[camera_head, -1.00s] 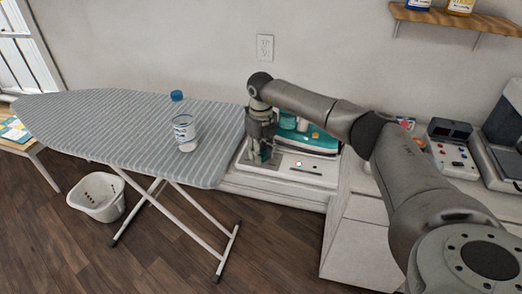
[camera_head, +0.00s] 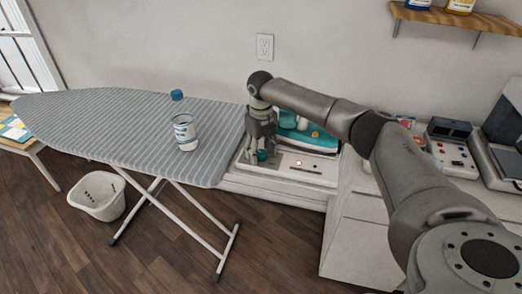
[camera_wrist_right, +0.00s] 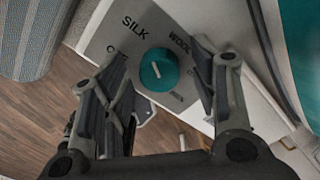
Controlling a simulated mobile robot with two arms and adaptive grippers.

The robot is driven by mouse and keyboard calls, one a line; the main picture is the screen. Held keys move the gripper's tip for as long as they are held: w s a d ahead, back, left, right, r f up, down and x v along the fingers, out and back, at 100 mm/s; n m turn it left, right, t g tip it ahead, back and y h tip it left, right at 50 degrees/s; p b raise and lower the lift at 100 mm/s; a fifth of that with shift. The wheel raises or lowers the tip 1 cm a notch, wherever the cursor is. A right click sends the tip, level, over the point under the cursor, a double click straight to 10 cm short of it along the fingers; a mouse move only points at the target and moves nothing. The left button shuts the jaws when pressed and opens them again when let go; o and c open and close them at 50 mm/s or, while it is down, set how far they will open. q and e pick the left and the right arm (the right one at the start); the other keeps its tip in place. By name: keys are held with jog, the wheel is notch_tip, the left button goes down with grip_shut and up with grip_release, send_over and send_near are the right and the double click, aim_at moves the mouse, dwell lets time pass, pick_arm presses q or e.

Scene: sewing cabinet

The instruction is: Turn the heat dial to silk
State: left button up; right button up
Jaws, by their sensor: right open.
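The teal round heat dial (camera_wrist_right: 167,80) sits on a grey plate (camera_wrist_right: 110,40) in the right wrist view. SILK is printed above left of it and WOOL above right; the other labels are partly hidden or too small to read. A short white mark on the dial tilts up and slightly left, roughly towards SILK. My right gripper (camera_wrist_right: 162,66) is open, with one finger on each side of the dial; contact is not clear. In the head view, the dial (camera_head: 262,156) shows below my right gripper (camera_head: 262,146). My left gripper is not in view.
A teal iron (camera_head: 318,138) rests on the white base (camera_head: 285,171) close to the gripper. The striped ironing board (camera_head: 110,125) with a clear bottle (camera_head: 185,132) stands to the left. A device with buttons (camera_head: 450,150) is at the right. A white basket (camera_head: 98,197) is on the floor.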

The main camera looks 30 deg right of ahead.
aim_at(261, 152)
notch_tip(261, 152, up, 12)
dwell(0.6)
dwell(0.4)
